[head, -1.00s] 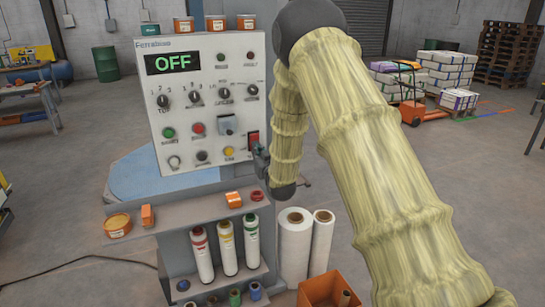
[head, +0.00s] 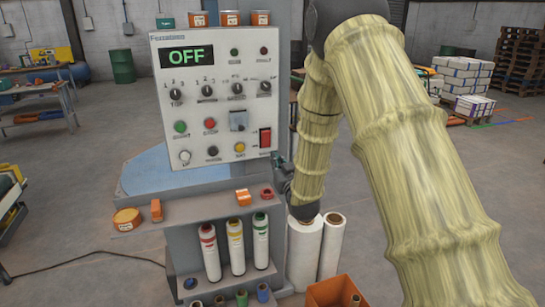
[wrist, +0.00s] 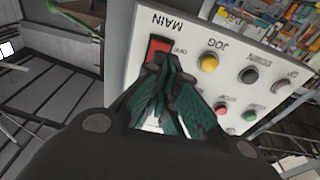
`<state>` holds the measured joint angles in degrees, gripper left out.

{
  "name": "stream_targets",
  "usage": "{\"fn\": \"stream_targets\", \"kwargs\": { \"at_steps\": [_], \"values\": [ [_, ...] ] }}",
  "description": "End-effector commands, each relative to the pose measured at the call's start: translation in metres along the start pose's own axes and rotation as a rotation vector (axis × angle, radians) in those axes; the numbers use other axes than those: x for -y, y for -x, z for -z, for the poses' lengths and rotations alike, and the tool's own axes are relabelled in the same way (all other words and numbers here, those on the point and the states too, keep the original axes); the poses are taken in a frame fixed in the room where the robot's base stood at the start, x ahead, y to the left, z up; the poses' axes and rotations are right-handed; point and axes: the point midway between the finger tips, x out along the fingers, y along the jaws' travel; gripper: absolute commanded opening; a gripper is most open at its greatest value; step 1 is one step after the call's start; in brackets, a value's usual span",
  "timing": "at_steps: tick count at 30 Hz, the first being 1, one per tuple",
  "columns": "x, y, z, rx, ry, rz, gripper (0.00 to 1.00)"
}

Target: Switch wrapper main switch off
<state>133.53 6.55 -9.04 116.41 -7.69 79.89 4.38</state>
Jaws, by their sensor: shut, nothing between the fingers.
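The wrapper's control panel (head: 215,100) faces me, and its display (head: 187,56) reads OFF in green. The red main switch (head: 265,138) sits at the panel's lower right edge. In the wrist view the switch (wrist: 158,47) shows beside the upside-down word MAIN, with OFF lettered next to it. The switch's rocker position is too small to tell.
Knobs and coloured buttons (head: 210,124) fill the panel left of the switch. A shelf with bottles (head: 235,245) lies below. White film rolls (head: 304,250) and an orange bin (head: 330,291) stand under my arm.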

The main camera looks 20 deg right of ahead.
Motion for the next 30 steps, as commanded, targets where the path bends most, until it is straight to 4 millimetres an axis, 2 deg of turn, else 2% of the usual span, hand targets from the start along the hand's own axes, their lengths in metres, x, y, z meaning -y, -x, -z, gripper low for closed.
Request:
{"fn": "stream_targets", "kwargs": {
  "at_steps": [1, 6, 12, 30],
  "values": [
    [0.000, 0.010, -0.002, 0.001, -0.001, -0.001, 0.00],
    [0.000, 0.036, -0.002, 0.002, -0.001, -0.001, 0.00],
    [0.000, 0.052, -0.002, 0.002, 0.000, 0.000, 0.00],
    [0.000, 0.055, -0.002, 0.004, 0.000, 0.000, 0.00]
  ]
}}
